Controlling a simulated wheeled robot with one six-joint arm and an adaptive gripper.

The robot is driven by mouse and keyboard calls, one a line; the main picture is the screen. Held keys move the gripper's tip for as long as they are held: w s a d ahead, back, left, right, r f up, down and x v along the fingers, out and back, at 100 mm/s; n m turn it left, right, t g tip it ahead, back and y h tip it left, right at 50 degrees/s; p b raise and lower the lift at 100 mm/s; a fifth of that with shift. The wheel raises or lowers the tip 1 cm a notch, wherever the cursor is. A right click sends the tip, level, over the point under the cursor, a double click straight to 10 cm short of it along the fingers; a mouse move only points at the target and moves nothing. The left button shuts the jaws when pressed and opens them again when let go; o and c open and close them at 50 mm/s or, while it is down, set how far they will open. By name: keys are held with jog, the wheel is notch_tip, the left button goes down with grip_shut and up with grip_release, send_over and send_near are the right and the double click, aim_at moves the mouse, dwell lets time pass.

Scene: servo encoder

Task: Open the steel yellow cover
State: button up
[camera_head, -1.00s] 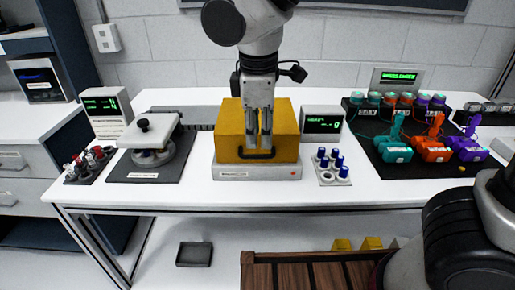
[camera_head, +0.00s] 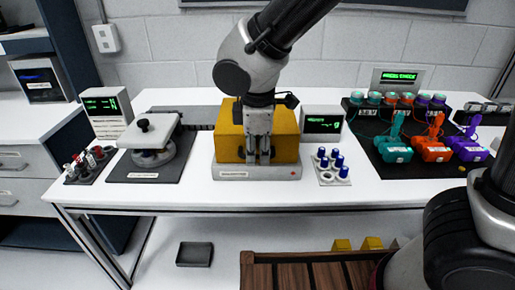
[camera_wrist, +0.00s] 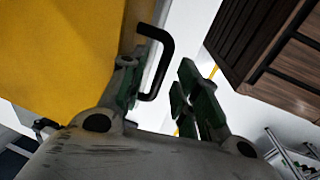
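The yellow cover (camera_head: 285,135) is a box-like hood sitting closed on a pale grey base (camera_head: 285,172) in the middle of the table. Its black bar handle sticks out from the front face and shows in the wrist view (camera_wrist: 165,60); in the head view it is mostly hidden behind my fingers. My gripper (camera_head: 258,160) points down in front of the cover's front face, at handle height. In the wrist view my gripper (camera_wrist: 165,95) is open, with one finger close to the cover and the handle bar between the two fingers. I cannot tell whether a finger touches the handle.
A small display (camera_head: 322,124) and a rack of blue-capped pieces (camera_head: 332,168) stand close right of the cover. A grey press-like device (camera_head: 150,140) is to the left. A black board with coloured connectors (camera_head: 418,140) is further right. The front table strip is clear.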

grip_shut()
jog(key=shift+r, duration=0.15)
